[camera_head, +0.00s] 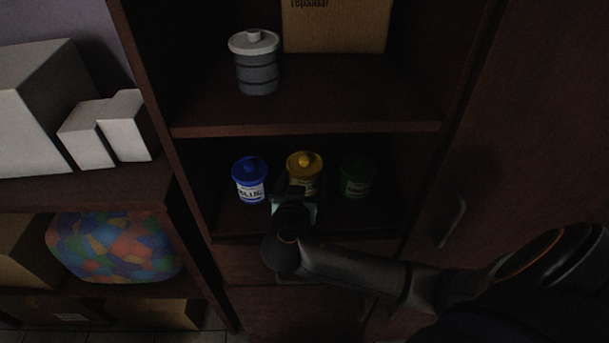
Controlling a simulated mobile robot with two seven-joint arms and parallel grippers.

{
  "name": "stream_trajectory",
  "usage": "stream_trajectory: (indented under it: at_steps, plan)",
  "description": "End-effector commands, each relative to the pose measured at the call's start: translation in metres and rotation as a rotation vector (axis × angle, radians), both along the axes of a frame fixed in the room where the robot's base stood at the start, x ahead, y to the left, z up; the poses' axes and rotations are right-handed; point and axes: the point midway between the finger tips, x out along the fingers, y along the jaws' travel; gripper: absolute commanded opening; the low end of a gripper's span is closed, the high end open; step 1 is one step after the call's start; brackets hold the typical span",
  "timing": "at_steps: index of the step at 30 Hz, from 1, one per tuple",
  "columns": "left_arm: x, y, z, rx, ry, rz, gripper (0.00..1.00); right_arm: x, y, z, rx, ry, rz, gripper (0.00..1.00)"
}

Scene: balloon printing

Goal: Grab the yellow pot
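The yellow pot (303,163) stands upright on the lower shelf, between a blue pot (249,179) on its left and a green pot (357,178) on its right. My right gripper (294,190) is in front of the yellow pot and covers its lower left part. Its fingers point into the shelf and are dark and partly hidden by the wrist. I cannot tell whether they touch or enclose the pot. My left gripper is not in view.
The upper shelf board (300,128) lies above the pots. It carries a grey canister (255,65) and a cardboard box (337,25). A closed cabinet door with a handle (451,221) is on the right. White boxes (125,126) and a colourful patchwork ball (115,247) are on the left.

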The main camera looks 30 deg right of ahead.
Motion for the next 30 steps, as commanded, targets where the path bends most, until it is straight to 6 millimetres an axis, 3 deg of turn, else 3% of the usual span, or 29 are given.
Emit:
stream_trajectory:
  at_steps: [2, 18, 30]
  plan:
    - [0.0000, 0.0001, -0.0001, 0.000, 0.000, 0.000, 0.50, 0.0001, -0.0001, 0.0001, 0.000, 0.000, 0.000, 0.86]
    - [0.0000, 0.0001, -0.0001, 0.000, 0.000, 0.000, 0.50, 0.0004, -0.0003, 0.0006, -0.001, -0.001, 0.000, 0.27]
    - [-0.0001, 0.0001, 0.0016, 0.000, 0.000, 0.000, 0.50, 0.0035, -0.0015, 0.0037, 0.000, -0.001, 0.002, 0.27]
